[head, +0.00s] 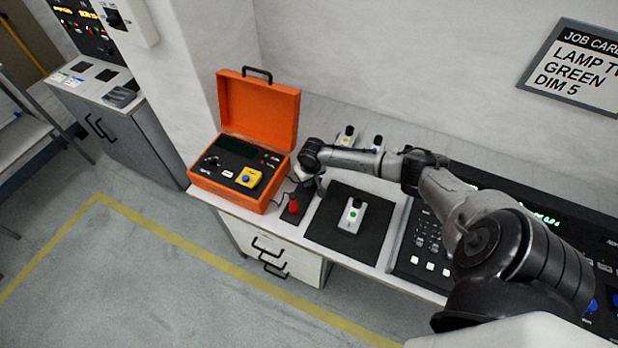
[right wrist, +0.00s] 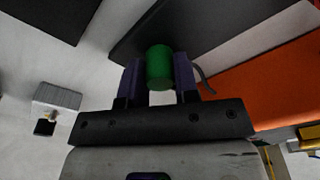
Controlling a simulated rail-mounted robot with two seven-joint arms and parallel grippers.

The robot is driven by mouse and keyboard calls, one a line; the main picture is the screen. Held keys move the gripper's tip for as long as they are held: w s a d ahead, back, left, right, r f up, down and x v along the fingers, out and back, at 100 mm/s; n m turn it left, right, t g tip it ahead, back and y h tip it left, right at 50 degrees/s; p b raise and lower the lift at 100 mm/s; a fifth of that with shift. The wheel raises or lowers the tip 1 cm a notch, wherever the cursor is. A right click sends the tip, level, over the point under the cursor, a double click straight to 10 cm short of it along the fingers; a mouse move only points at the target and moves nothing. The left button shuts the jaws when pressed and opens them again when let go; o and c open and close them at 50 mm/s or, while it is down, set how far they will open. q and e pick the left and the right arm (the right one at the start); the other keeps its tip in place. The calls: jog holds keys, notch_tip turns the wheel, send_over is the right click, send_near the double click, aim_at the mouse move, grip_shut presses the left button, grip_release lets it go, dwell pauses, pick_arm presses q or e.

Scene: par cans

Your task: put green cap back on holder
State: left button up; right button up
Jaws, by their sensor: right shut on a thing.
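The green cap (right wrist: 159,68) is a small cylinder between the two fingers of my right gripper (right wrist: 159,80), which is shut on it. In the head view my right gripper (head: 307,180) is over the dark holder strip (head: 287,217) beside the orange case, and the cap is mostly hidden by the hand. A red cap (head: 294,205) stands on the front part of the strip. In the right wrist view a dark surface (right wrist: 190,22) lies just beyond the green cap; I cannot tell whether they touch. My left gripper is not in view.
The open orange case (head: 240,178) stands close left of my right gripper, with a yellow box (head: 249,177) in it. A white unit with a green button (head: 352,215) is on the black mat (head: 326,232). Similar units (head: 346,138) stand behind my arm. A control desk (head: 425,250) is right.

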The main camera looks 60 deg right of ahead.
jog(key=o, duration=1)
jog(key=shift+r, duration=0.4)
jog(key=r+p, duration=0.1)
jog(key=r, duration=0.3)
jog(key=s+r, duration=0.1)
jog(key=r, duration=0.3)
jog(key=r+p, duration=0.1)
jog(key=r, duration=0.3)
jog(key=shift+s+a+r+p, duration=0.25)
jog(key=shift+a+r+p, duration=0.05)
jog(key=shift+a+r, duration=0.1)
